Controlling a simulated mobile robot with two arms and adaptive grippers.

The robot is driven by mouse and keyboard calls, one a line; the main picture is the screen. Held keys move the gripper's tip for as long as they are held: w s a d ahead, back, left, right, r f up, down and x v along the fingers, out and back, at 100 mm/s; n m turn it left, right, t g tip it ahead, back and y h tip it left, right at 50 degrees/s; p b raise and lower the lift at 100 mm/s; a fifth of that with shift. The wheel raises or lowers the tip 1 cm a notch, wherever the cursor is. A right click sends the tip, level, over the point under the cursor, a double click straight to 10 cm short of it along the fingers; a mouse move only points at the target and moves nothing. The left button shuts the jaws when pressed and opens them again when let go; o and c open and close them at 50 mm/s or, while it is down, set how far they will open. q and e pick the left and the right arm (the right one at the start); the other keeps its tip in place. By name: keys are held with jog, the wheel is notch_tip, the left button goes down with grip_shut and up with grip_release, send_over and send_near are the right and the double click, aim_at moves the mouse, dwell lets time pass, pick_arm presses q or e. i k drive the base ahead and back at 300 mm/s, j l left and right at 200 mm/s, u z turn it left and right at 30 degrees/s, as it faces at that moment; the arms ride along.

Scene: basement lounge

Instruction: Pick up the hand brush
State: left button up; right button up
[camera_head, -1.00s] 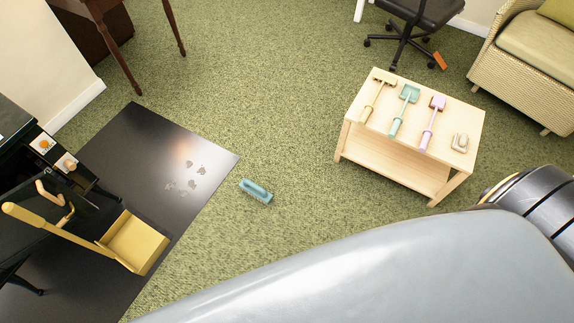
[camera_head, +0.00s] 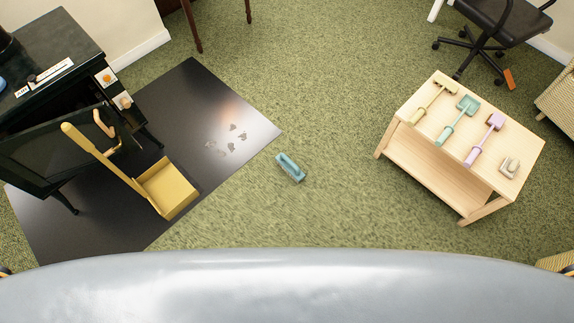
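A teal hand brush (camera_head: 290,167) lies on the green carpet near the middle of the view, just right of the black mat's corner. It is apart from the mat and nothing covers it. Neither of my grippers shows in the head view.
A black mat (camera_head: 100,217) lies at left, with grey patches and a yellow long-handled dustpan (camera_head: 168,188). A black cabinet (camera_head: 62,112) stands there with its door open. A low wooden table (camera_head: 432,165) with several small tools stands at right. Carpet around the brush is clear.

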aim_at(285, 163)
jog(key=i+j+z, duration=0.2)
jog(key=i+j, duration=0.35)
jog(key=i+j+z, duration=0.15)
jog(key=i+j, duration=0.4)
jog(key=j, duration=0.1)
